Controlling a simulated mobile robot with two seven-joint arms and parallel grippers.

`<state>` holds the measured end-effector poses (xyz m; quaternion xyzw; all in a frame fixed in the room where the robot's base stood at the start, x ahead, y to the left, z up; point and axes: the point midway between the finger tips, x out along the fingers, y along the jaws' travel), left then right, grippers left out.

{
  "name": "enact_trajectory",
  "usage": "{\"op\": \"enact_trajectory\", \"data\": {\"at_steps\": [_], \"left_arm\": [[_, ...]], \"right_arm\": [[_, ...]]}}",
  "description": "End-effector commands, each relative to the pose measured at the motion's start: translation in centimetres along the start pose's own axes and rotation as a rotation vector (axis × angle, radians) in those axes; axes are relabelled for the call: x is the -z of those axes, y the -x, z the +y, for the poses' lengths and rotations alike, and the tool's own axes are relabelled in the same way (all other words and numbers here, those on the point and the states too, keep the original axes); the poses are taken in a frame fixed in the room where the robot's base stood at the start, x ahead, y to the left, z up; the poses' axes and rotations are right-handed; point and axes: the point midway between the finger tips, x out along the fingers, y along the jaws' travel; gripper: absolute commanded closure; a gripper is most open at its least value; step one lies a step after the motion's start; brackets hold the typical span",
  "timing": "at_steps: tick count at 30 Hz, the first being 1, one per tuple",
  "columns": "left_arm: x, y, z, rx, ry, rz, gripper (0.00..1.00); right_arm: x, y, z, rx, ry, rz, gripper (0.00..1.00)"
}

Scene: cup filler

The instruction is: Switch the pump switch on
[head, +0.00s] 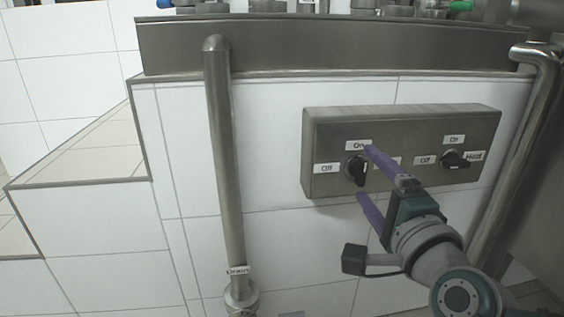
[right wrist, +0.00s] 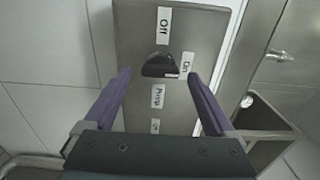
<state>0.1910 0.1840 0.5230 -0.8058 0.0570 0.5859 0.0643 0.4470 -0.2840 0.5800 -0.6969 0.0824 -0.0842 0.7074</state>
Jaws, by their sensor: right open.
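The pump switch (head: 355,170) is a black rotary knob on the left of the metal control box, with Off to its left and On above it in the head view. In the right wrist view the pump switch (right wrist: 158,64) lies lengthwise toward the On label, with a pale mark at its On-side end. The Pump label (right wrist: 157,96) shows there. My right gripper (head: 364,172) is open, its purple fingers in front of the switch. In the right wrist view my right gripper (right wrist: 159,76) has one finger each side of the knob; contact cannot be told. My left gripper is out of view.
The metal control box (head: 408,118) is on a white tiled wall. The heat switch (head: 455,159) is to the right. Vertical pipes (head: 226,180) (head: 515,150) stand on both sides. A steel ledge (head: 330,45) with fittings is above.

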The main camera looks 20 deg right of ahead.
Motion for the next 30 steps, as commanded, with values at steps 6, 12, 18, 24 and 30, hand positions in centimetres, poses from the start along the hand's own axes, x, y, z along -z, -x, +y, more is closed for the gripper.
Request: {"op": "enact_trajectory", "data": {"at_steps": [6,12,18,24,30], "left_arm": [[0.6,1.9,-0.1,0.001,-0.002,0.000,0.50],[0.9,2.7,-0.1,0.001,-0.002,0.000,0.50],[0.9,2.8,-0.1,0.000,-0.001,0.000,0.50],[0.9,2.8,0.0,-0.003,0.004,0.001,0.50],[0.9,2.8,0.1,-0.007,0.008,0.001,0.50]], "right_arm": [[0.0,4.6,-0.3,-0.006,0.001,-0.002,0.10],[0.0,7.8,-0.2,-0.003,0.000,-0.001,0.10],[0.0,8.8,-0.1,0.000,-0.001,-0.001,0.10],[0.0,8.8,-0.1,0.000,-0.001,-0.001,0.10],[0.0,8.8,-0.1,0.000,-0.001,-0.001,0.10]]}}
